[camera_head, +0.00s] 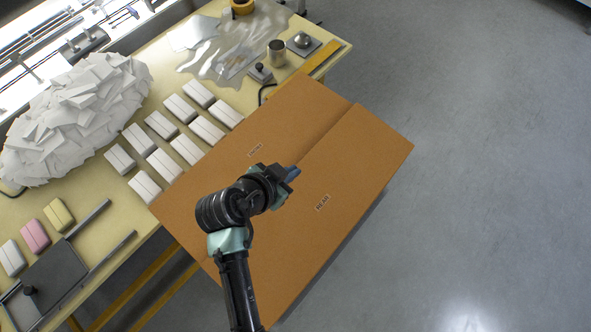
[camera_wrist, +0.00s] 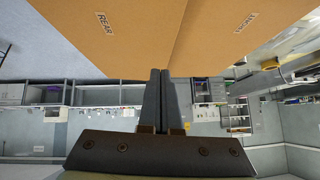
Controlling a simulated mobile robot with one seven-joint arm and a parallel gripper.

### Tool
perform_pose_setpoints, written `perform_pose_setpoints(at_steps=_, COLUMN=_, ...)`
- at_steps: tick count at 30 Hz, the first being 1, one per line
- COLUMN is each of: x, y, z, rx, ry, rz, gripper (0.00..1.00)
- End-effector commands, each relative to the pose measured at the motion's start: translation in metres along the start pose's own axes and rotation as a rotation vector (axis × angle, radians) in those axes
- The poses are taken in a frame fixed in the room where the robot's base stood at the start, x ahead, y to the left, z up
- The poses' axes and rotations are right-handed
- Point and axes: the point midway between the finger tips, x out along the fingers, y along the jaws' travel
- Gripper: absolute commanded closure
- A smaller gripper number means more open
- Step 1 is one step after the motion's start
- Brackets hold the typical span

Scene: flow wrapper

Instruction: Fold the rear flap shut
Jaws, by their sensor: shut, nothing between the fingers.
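A large brown cardboard box (camera_head: 330,150) shows two broad flaps that meet along a seam across its top. In the wrist view, the rear flap (camera_wrist: 135,30), labelled REAR, is on the left with floor beyond it. The front flap (camera_wrist: 215,30), labelled FRONT, is on the right. Both look lowered, but I cannot tell whether the rear flap lies fully flat. My gripper (camera_head: 294,172) is over the middle of the box by the seam; its fingers (camera_wrist: 160,73) are shut and empty. I cannot tell whether they touch the cardboard. My arm hides the near end of the seam.
A yellow bench (camera_head: 95,205) on the left holds rows of white cartons (camera_head: 162,125), a heap of white pieces (camera_head: 75,115), pink (camera_head: 34,236) and yellow (camera_head: 58,214) blocks, and a metal cup (camera_head: 277,53). Grey floor (camera_head: 480,190) on the right is clear.

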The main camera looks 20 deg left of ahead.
Motion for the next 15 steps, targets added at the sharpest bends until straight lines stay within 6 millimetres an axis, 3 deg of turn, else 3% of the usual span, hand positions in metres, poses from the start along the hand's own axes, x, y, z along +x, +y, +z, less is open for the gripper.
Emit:
perform_pose_setpoints(at_steps=6, x=0.033, y=0.0, z=0.001, rx=-0.001, ry=-0.004, rz=0.002, gripper=1.0)
perform_pose_setpoints(at_steps=15, x=0.054, y=0.0, z=0.024, rx=-0.002, ry=-0.002, rz=0.001, gripper=1.0)
